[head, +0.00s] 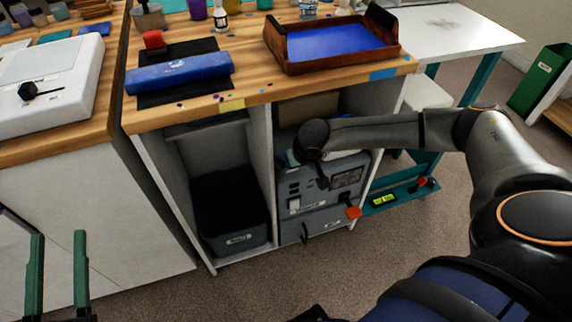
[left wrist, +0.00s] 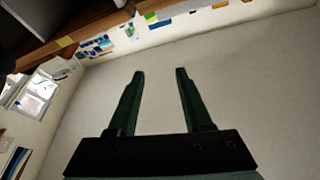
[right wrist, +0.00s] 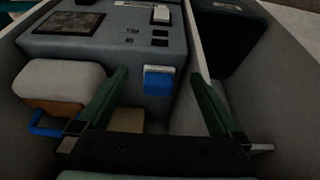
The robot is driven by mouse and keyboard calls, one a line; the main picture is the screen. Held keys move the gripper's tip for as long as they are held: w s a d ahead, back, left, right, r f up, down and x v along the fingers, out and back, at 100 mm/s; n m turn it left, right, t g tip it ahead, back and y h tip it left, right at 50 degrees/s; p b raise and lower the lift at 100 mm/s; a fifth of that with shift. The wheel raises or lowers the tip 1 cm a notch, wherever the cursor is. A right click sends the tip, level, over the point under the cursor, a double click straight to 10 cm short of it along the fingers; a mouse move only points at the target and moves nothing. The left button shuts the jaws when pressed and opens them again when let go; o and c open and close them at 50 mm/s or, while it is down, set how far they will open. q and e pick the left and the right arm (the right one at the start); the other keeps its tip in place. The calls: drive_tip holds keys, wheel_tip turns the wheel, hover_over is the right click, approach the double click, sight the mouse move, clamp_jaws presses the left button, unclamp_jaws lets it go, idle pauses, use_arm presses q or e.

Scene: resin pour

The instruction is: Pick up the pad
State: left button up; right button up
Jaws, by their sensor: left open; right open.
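A small blue block with a pale strip along one edge (right wrist: 158,82) shows in the right wrist view and may be the pad; I cannot be sure. My right gripper (right wrist: 159,75) is open, its green fingers on either side of the block in the picture. I cannot tell whether they touch it. In the head view my right arm reaches into the cabinet and its wrist hides the gripper.
A grey machine (head: 293,188) fills the cabinet's right compartment; a dark bin (head: 230,205) stands in the left one. A white and orange block (right wrist: 65,80) lies beside my right gripper. A blue roll (head: 180,74) and a wooden tray (head: 283,55) rest on the worktop.

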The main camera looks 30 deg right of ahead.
drive_tip(key=w, duration=0.2)
drive_tip(key=w+d, duration=0.1)
drive_tip(key=w, duration=0.2)
drive_tip(key=shift+b, duration=0.4)
drive_tip(key=shift+w+d, duration=0.2)
drive_tip(key=shift+w, duration=0.5)
drive_tip(key=b+x, duration=0.1)
drive_tip(key=x, duration=0.1)
drive_tip(key=shift+f, duration=0.4)
drive_tip(key=shift+w+f+b, duration=0.2)
drive_tip(key=shift+f+b, duration=0.25)
drive_tip(key=shift+f, duration=0.15)
drive_tip(key=shift+w+d+f, duration=0.1)
drive_tip(key=shift+w+f, duration=0.15)
drive_tip(key=shift+f, duration=0.2)
use_arm(q)
drive_tip(key=s+d+r+m+t+h, duration=0.1)
drive_tip(key=s+r+m+h, duration=0.5)
drive_tip(key=r, duration=0.3)
drive_tip(key=shift+t+h, duration=0.4)
drive_tip(key=shift+h, duration=0.4)
drive_tip(key=shift+s+d, duration=0.1)
use_arm(e)
drive_tip(key=shift+c, duration=0.2)
drive_tip(key=c, duration=1.3)
